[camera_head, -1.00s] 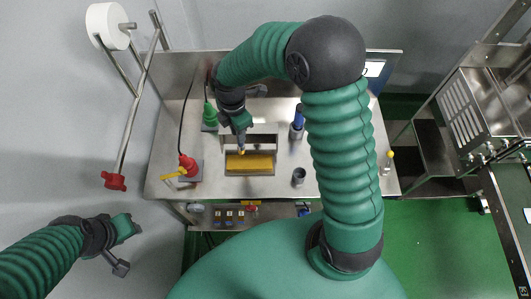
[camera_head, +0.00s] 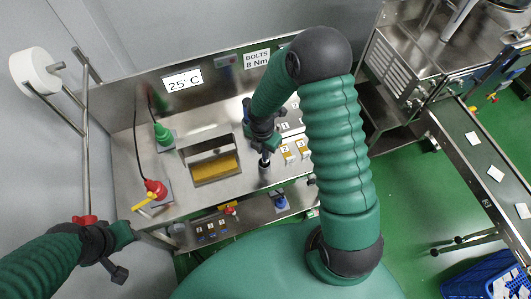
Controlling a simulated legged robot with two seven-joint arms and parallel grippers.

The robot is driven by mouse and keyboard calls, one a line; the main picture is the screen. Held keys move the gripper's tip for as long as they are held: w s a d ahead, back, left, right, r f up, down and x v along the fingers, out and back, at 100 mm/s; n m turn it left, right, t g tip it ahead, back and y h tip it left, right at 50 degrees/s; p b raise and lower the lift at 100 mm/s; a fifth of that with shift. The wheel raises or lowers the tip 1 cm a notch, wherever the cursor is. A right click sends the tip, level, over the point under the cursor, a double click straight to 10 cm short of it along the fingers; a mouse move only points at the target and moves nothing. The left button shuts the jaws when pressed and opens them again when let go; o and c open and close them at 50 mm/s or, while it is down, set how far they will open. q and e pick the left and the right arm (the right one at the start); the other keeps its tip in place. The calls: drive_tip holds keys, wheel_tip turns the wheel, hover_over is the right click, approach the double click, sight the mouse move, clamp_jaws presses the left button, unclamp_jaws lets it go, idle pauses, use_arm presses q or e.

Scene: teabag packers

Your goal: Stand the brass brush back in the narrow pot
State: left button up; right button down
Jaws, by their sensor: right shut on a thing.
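My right gripper (camera_head: 265,147) is shut on the brass brush, directly over the narrow pot (camera_head: 264,167), a small grey cylinder to the right of the tray. The brush is mostly hidden by the gripper and arm. I cannot tell whether its lower end is inside the pot or just above it. My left gripper (camera_head: 124,235) hangs at the lower left, away from the bench, and its jaws are too unclear to read.
A red-topped device with a yellow lever (camera_head: 155,190) and a green one (camera_head: 162,134) stand further left. Small yellow-marked packets (camera_head: 295,152) lie right.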

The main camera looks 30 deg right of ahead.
drive_tip(key=shift+s+d+f, duration=0.1)
drive_tip(key=shift+f, duration=0.5)
drive_tip(key=shift+s+a, duration=0.1)
drive_tip(key=shift+a, duration=0.7)
drive_tip(key=c, duration=1.5)
unclamp_jaws()
drive_tip(key=shift+o, duration=1.1)
drive_tip(key=shift+d, duration=0.1)
drive_tip(key=shift+d+f, duration=0.1)
drive_tip(key=shift+d, duration=0.35)
wheel_tip(320, 180, up, 12)
drive_tip(key=a, duration=0.1)
use_arm(q)
drive_tip(key=shift+s+a+r, duration=0.2)
drive_tip(key=shift+a+r, duration=0.05)
drive_tip(key=shift+a, duration=0.1)
use_arm(e)
drive_tip(key=s+a+r+m+t, duration=0.1)
drive_tip(key=s+a+r+m, duration=0.1)
drive_tip(key=m, duration=0.9)
drive_tip(key=s+a+r+m+t, duration=0.1)
drive_tip(key=s+a+r+m, duration=0.1)
drive_tip(key=s+a+m, duration=0.2)
drive_tip(key=s+m, duration=0.3)
drive_tip(key=m, duration=0.4)
drive_tip(key=shift+r+m+y, duration=0.3)
